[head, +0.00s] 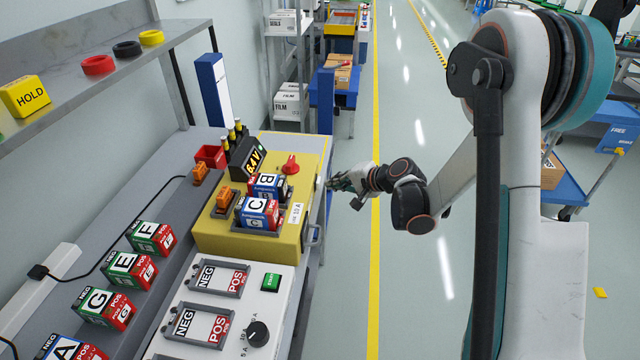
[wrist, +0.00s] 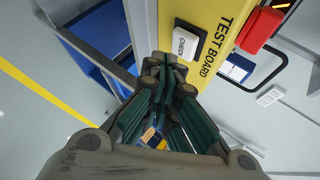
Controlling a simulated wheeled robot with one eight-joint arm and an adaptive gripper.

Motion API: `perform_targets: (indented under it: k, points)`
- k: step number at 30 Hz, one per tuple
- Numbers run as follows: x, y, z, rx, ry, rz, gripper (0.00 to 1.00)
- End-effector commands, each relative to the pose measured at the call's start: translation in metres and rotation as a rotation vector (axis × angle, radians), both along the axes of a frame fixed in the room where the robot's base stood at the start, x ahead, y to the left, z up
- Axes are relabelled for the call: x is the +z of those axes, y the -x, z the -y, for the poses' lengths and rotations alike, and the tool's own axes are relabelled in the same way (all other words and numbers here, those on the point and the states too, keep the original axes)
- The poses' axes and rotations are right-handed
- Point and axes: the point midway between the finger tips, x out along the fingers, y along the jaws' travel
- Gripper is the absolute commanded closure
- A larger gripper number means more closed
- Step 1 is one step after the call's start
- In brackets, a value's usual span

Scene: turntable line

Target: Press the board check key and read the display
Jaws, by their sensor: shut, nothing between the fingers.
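The yellow test board (head: 222,238) stands on the bench, with blocks B (head: 267,186) and C (head: 256,212) seated in it. Its dark display (head: 250,161) is lit and reads 6.4 V in yellow. The white key marked CHECK (wrist: 187,42) sits in a black frame on the yellow face lettered TEST BOARD in the wrist view. My gripper (head: 338,183) is shut and empty at the board's right side. In the wrist view its fingertips (wrist: 165,65) are close beside the key; I cannot tell whether they touch it. The key is not distinguishable in the head view.
A red knob (head: 291,165) stands on the board top. Blocks F (head: 152,237), E (head: 131,268) and G (head: 104,302) lie left on the bench. A white panel (head: 262,302) with empty NEG/POS bays is in front.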

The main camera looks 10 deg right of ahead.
Motion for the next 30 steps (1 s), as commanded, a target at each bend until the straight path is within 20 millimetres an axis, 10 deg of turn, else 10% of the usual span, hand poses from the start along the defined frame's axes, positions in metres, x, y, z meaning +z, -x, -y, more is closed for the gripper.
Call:
perform_targets:
  k: [30]
  points:
    - [0.0003,-0.0026,-0.0085,0.0,0.0,0.0,1.0]
